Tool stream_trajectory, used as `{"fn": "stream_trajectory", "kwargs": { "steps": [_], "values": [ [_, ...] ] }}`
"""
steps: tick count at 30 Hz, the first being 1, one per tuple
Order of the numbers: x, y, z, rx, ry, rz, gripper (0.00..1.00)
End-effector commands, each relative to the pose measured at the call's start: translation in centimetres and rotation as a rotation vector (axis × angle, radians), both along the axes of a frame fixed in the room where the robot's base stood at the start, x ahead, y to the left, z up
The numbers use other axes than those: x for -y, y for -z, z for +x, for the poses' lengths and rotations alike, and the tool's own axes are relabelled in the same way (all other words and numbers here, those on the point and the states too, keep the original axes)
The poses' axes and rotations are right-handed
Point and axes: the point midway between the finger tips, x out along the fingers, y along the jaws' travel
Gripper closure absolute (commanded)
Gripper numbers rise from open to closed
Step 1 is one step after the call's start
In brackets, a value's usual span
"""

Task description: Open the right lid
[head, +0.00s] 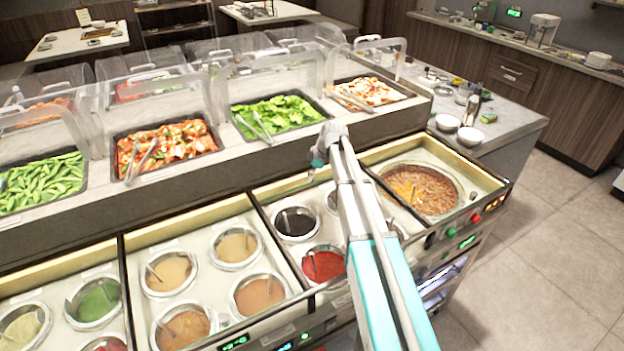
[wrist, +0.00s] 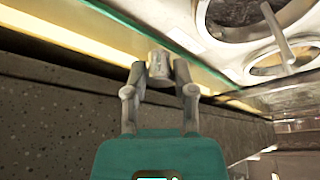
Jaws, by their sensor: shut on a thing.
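My gripper (head: 316,165) is at the back edge of the sauce counter, left of the right well. In the wrist view my gripper (wrist: 160,65) is shut on a small pale metal piece (wrist: 158,57); I cannot tell if it is the lid's handle. The right well (head: 458,208) shows a round pot of brown and orange food (head: 425,186), with no opaque cover over it. I cannot clearly make out the right lid's panel. My arm hides part of the middle well and the divider beside it.
Sauce pots, such as a red one (head: 324,265) and a dark one (head: 296,221), stand open left of my arm. Behind are food trays (head: 166,146) under clear guards (head: 265,78). White bowls (head: 470,136) stand on the side counter. Floor (head: 560,235) is clear at right.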

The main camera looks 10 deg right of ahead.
Motion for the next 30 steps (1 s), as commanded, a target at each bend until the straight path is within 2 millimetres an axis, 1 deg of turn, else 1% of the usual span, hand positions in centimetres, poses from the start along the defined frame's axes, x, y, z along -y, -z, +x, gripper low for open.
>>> {"fn": "stream_trajectory", "kwargs": {
  "steps": [1, 4, 13, 14, 15, 19, 30],
  "values": [
    [-0.57, -0.04, 1.16, 0.000, -0.004, 0.006, 1.00],
    [-0.95, -0.04, 1.99, 0.000, -0.004, 0.006, 1.00],
    [-1.05, -0.03, 1.88, 0.000, -0.005, 0.007, 1.00],
    [-1.06, -0.04, 1.87, -0.001, -0.004, 0.007, 0.62],
    [-1.03, -0.03, 1.87, -0.001, -0.004, 0.006, 0.55],
    [-0.92, -0.03, 1.91, 0.000, -0.003, 0.004, 0.31],
    [-0.76, -0.02, 1.98, 0.001, -0.001, 0.003, 0.31]
  ]
}}
